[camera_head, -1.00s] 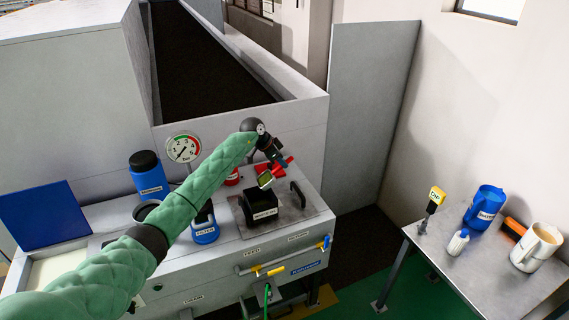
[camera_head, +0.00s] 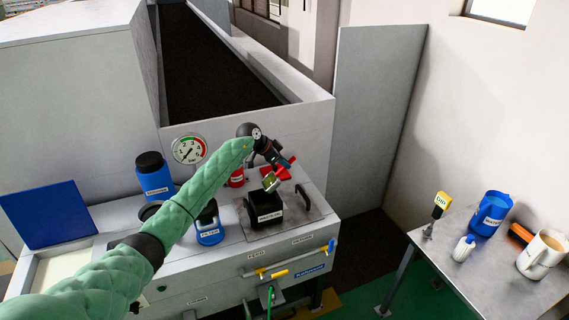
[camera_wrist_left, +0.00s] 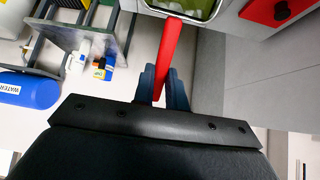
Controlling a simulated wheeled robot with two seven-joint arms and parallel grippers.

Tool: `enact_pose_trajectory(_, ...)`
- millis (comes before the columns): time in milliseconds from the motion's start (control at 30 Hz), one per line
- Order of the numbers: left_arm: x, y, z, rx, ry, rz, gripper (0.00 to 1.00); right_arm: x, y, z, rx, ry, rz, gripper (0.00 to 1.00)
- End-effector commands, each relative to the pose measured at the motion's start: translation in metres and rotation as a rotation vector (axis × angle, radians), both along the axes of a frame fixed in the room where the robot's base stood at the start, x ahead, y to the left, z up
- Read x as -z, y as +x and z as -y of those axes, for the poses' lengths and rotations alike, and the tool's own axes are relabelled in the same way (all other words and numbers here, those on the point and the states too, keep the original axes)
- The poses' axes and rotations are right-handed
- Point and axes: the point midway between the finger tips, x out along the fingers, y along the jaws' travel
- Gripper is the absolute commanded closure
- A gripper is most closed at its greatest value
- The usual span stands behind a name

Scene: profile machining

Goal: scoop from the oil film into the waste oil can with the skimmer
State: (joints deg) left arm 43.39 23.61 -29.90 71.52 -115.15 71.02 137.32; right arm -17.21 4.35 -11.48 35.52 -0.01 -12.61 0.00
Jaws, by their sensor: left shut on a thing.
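My left gripper (camera_head: 282,163) is shut on the red handle of the skimmer; the handle (camera_wrist_left: 168,55) runs up between the blue fingers in the left wrist view. The skimmer's head (camera_head: 270,183) looks greenish and tilted, and hangs just above a black open-topped box (camera_head: 267,215) with a white label, probably the waste oil can. A green-yellow surface with a pale rim (camera_wrist_left: 190,8) shows at the top of the left wrist view. I cannot tell whether oil is in the scoop. I cannot make out the oil film for certain. My right gripper is out of view.
The black box stands on a metal plate with a dark handle (camera_head: 303,196). A blue filter bottle (camera_head: 209,228) and a blue, black-capped container (camera_head: 153,177) stand to its left. A pressure gauge (camera_head: 189,149) is behind. A side table (camera_head: 470,283) at right holds jugs and bottles.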

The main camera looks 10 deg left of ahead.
Motion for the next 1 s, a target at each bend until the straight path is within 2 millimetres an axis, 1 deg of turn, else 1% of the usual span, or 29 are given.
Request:
enact_pose_trajectory(167, -0.001, 0.000, -0.001, 0.000, -0.007, 0.004, 1.00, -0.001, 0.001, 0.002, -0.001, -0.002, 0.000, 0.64)
enact_pose_trajectory(400, -0.008, -0.007, -0.012, 0.000, -0.093, 0.053, 1.00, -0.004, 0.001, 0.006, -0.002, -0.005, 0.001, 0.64)
enact_pose_trajectory(500, -0.009, -0.007, -0.013, -0.001, -0.105, 0.063, 1.00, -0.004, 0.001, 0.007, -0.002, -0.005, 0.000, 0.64)
enact_pose_trajectory(833, -0.009, -0.007, -0.013, -0.001, -0.105, 0.063, 1.00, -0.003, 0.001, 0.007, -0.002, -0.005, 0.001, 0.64)
enact_pose_trajectory(1000, -0.010, -0.011, -0.019, 0.000, -0.154, 0.090, 1.00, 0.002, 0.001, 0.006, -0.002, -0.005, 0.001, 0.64)
